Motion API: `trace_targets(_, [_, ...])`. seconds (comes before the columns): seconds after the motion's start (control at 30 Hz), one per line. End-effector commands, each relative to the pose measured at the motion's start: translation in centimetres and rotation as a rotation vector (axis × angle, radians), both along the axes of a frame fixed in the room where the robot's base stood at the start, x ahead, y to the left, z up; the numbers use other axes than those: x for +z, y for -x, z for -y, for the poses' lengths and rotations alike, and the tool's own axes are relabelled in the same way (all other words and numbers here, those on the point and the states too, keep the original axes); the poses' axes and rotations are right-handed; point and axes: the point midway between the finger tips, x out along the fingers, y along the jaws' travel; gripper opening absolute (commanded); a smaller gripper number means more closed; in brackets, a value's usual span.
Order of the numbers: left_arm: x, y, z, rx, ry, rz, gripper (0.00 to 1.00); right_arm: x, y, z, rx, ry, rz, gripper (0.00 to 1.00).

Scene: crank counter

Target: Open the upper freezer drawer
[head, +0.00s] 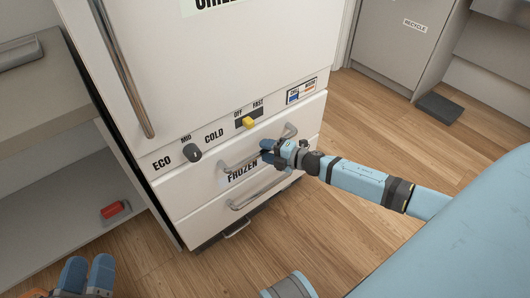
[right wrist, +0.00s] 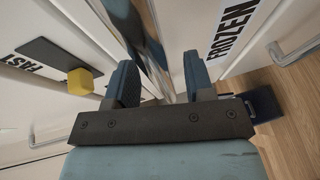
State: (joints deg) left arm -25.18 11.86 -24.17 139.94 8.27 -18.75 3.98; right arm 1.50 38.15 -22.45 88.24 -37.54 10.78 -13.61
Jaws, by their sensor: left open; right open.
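The upper freezer drawer (head: 308,114), labelled FROZEN, sits under the control strip and looks shut in the head view. Its metal bar handle (head: 290,131) runs across the front; the middle is hidden behind my right gripper (head: 268,151). In the right wrist view, the bar (right wrist: 152,45) passes between the two fingers of my right gripper (right wrist: 161,78), which is open around it; I cannot tell whether either finger touches. My left gripper (head: 87,266) is open and empty at the bottom left, away from the fridge.
A lower drawer handle (head: 260,191) is just below. A yellow slider (head: 249,122) and dark knob (head: 193,153) are on the strip above. The tall upper door has a long handle (head: 124,70). A shelf at left holds a red object (head: 111,210). The wooden floor in front is clear.

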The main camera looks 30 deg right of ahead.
Motion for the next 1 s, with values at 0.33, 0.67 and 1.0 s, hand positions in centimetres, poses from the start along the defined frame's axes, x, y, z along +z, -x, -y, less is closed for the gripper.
trace_targets(0.33, [-0.27, -0.09, 0.05, -0.004, -0.009, -0.011, 0.43, -0.14, -0.83, -0.46, 0.0, 0.0, 0.0, 0.48])
trace_targets(0.67, [-0.24, -0.09, 0.0, -0.004, -0.009, -0.007, 0.43, -0.14, -0.82, -0.47, 0.001, 0.0, 0.0, 0.0])
trace_targets(1.0, [0.03, -0.08, -0.05, -0.001, -0.007, 0.0, 0.43, -0.13, -0.46, -0.47, 0.001, -0.001, -0.001, 0.0])
